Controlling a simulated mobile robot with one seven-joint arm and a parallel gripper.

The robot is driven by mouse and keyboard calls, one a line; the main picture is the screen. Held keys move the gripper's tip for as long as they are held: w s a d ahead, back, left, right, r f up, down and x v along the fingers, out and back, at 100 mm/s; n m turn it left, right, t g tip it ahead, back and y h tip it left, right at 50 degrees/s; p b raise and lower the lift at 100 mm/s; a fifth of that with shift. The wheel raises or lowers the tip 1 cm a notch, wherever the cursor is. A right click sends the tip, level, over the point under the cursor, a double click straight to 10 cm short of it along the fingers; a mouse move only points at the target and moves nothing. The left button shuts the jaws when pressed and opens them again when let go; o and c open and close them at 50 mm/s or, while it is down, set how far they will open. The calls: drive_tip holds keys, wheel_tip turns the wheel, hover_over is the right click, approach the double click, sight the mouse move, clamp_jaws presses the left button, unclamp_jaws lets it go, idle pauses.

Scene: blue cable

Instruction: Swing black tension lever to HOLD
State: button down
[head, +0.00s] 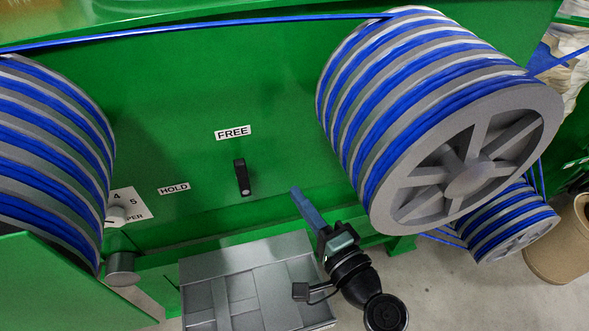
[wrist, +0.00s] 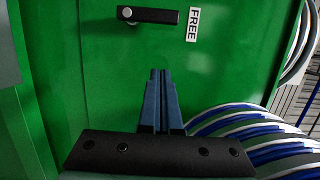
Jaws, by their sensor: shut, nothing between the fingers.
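The black tension lever (head: 241,175) is on the green machine panel in the head view. It stands upright from its round pivot at the lower end and points to the FREE label (head: 233,132). The HOLD label (head: 174,188) is to its left. My gripper (head: 295,190) is to the right of the lever and a little lower, apart from it, with its blue fingers together and empty. In the wrist view the lever (wrist: 155,16) lies sideways beyond my fingertips (wrist: 160,72), its free end toward the FREE label (wrist: 193,24). The HOLD label is out of the wrist view.
A large grey drum (head: 440,110) wound with blue cable stands close to the right of my gripper. Another drum (head: 50,150) is at the left, beside a numbered plate (head: 135,203). A cable (head: 200,28) spans the top. The panel between lever and gripper is clear.

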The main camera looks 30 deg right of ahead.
sight(242, 174)
drive_tip(key=w+a, duration=0.3)
drive_tip(key=w, duration=0.5)
drive_tip(key=shift+w+a+p, duration=0.3)
drive_tip(key=shift+w+p, duration=0.05)
drive_tip(key=shift+p, duration=0.05)
drive_tip(key=shift+d, duration=0.1)
drive_tip(key=shift+r, duration=0.1)
